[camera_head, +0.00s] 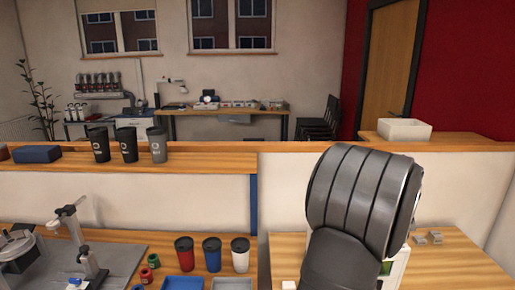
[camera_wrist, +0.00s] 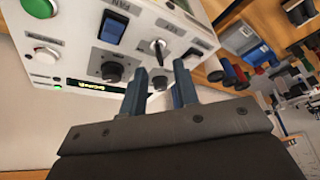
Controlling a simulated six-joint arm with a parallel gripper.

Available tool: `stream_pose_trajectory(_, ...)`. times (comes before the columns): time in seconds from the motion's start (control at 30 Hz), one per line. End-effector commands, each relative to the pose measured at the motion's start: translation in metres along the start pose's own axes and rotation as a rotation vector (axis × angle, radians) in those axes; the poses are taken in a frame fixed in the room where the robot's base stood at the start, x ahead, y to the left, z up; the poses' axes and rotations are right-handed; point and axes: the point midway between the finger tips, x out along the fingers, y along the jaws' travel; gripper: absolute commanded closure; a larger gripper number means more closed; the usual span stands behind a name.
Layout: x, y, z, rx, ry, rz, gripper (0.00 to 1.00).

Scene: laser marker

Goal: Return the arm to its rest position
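In the wrist view my gripper (camera_wrist: 160,72) has its two blue-grey fingers apart with nothing held between them. In the head view my arm's thick grey link stands at right. It hides my gripper and most of the control box (camera_head: 399,268).
Dark cups (camera_head: 128,145) stand on the raised shelf.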

Motion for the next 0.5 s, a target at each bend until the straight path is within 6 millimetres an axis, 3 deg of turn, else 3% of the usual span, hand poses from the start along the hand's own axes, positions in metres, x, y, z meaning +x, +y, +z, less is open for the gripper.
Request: stream_pose_trajectory(0.5,-0.106,0.001,0.000,-0.001,0.000,0.005,0.72)
